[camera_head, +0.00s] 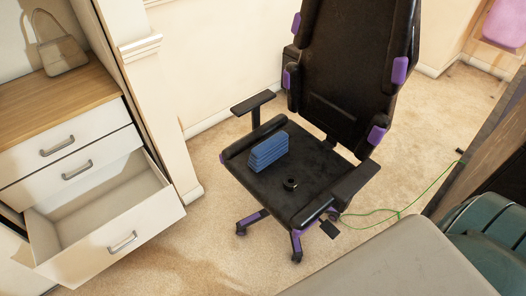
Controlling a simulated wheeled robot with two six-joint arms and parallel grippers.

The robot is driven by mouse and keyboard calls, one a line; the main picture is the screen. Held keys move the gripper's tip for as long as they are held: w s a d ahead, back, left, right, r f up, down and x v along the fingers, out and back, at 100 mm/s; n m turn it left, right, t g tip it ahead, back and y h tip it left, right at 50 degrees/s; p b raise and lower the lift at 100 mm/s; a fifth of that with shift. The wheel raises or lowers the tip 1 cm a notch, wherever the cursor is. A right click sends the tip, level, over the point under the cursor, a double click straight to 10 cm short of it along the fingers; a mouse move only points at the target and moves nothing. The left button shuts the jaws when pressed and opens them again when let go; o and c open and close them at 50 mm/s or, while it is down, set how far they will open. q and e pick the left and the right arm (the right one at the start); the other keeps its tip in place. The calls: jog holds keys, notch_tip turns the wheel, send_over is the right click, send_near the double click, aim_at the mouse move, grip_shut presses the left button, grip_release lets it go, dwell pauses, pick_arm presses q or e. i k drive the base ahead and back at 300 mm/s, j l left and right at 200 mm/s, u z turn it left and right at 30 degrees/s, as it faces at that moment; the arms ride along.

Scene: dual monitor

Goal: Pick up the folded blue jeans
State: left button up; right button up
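The folded blue jeans (268,152) lie as a small stacked bundle on the seat of a black and purple office chair (318,172). They sit toward the left side of the seat, near the left armrest. Nothing is touching them from above. Neither of my grippers shows in the head view.
A small round black object (290,184) lies on the seat in front of the jeans. The armrests (356,180) flank the seat. At left, a white dresser (60,160) has its bottom drawer (122,243) pulled open and empty. A green cable (400,214) runs across the carpet at right.

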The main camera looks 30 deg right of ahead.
aim_at(267, 152)
jog(key=i+z, duration=0.1)
jog(key=z, duration=0.35)
jog(key=i+z, duration=0.1)
jog(key=z, duration=0.4)
jog(key=i+j+z, duration=0.1)
jog(key=z, duration=0.35)
jog(key=i+j+z, duration=0.1)
jog(key=z, duration=0.35)
